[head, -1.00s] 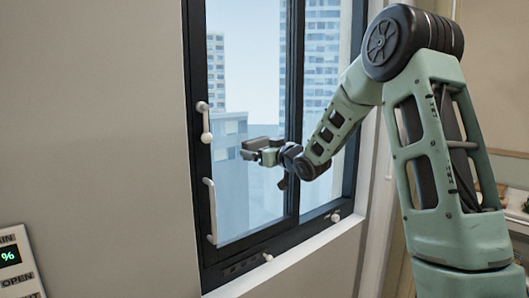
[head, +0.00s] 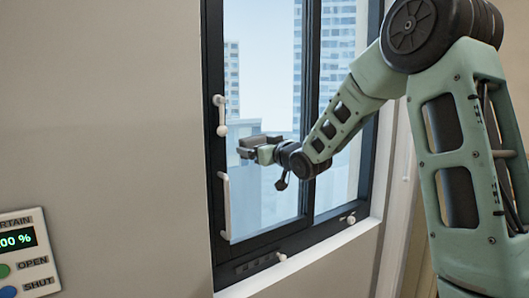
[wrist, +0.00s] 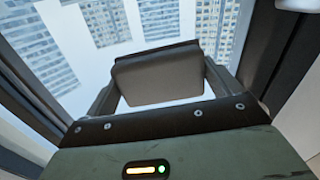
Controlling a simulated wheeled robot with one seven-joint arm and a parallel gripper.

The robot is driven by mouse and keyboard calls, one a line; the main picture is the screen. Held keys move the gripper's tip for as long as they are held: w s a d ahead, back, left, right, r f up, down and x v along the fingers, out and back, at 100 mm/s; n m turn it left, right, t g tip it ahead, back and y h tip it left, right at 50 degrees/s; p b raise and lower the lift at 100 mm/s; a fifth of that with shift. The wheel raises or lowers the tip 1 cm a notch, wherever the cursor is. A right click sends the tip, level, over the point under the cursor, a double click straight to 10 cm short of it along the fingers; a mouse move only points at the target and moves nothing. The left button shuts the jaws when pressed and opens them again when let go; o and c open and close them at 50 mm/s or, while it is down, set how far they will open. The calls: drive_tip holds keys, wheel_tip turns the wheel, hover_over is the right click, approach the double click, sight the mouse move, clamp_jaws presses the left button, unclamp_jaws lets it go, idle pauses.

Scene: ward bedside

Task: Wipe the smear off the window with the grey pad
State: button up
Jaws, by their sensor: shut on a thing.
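My gripper (head: 257,148) is in front of the left window pane (head: 262,75). It is shut on the grey pad (head: 249,141), a dark flat block held between its fingers. In the wrist view the pad (wrist: 160,75) fills the space between the two fingers, with the glass and city buildings behind it. I cannot tell whether the pad touches the glass. No smear stands out on the pane in either view; it may be faint or hidden behind the pad and arm.
The dark window frame (head: 217,195) carries a white latch handle (head: 221,115) and a white pull handle (head: 226,205) at its left. White knobs (head: 281,257) sit along the sill. A curtain control panel (head: 22,255) is on the wall at lower left.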

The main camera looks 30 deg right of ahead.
drive_tip(key=shift+a, duration=0.15)
drive_tip(key=s, duration=0.6)
idle(0.4)
drive_tip(key=shift+s+d, duration=0.2)
drive_tip(key=shift+s, duration=1.25)
